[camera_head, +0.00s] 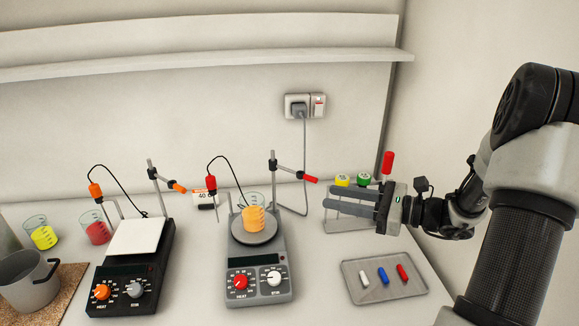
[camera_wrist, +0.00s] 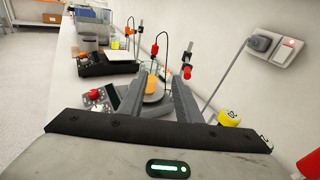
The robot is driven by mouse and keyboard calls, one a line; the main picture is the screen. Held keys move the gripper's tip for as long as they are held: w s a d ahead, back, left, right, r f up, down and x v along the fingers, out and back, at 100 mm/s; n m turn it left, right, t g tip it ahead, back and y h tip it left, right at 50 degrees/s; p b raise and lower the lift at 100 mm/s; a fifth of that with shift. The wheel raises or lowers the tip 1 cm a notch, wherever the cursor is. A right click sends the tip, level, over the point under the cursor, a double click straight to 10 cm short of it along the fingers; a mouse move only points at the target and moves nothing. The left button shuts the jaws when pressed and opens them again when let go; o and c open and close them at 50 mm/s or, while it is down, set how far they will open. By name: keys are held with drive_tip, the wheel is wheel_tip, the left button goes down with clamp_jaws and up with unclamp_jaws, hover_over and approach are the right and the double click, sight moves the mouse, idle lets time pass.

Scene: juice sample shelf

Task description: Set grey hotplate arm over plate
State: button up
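The grey hotplate (camera_head: 258,284) stands at the middle of the bench, with a round plate (camera_head: 238,238) on top. A beaker of orange liquid (camera_head: 254,220) stands on that plate; the orange liquid also shows between my fingers in the wrist view (camera_wrist: 152,83). Behind the plate rises a post (camera_head: 273,163) with a clamped arm (camera_head: 290,172). The arm's red end (camera_head: 311,179) points right, away from the plate. My gripper (camera_head: 328,199) is open and empty, right of the hotplate, its fingers pointing left. In the wrist view my gripper (camera_wrist: 164,76) has a red tip (camera_wrist: 187,72) near its right fingertip.
A black hotplate (camera_head: 133,280) with a white square plate and orange-ended arm stands left. A tray (camera_head: 385,299) holds small coloured bars. A rack (camera_head: 340,226) with yellow and green caps is beside my gripper. Beakers and a pot (camera_head: 28,287) stand far left. A cable (camera_head: 306,160) hangs behind.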

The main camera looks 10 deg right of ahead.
sight(305, 177)
drive_tip(key=w+d+f+m+t, duration=0.1)
drive_tip(key=w+d+m+t, duration=0.15)
drive_tip(key=d, duration=0.25)
drive_tip(key=shift+m+t+h, duration=0.25)
drive_tip(key=shift+h, duration=0.05)
drive_tip(key=p+x, duration=0.2)
drive_tip(key=x, duration=1.5)
drive_tip(key=shift+s+a+f, duration=0.15)
drive_tip(key=shift+a, duration=0.05)
drive_tip(key=shift+c, duration=0.3)
clamp_jaws()
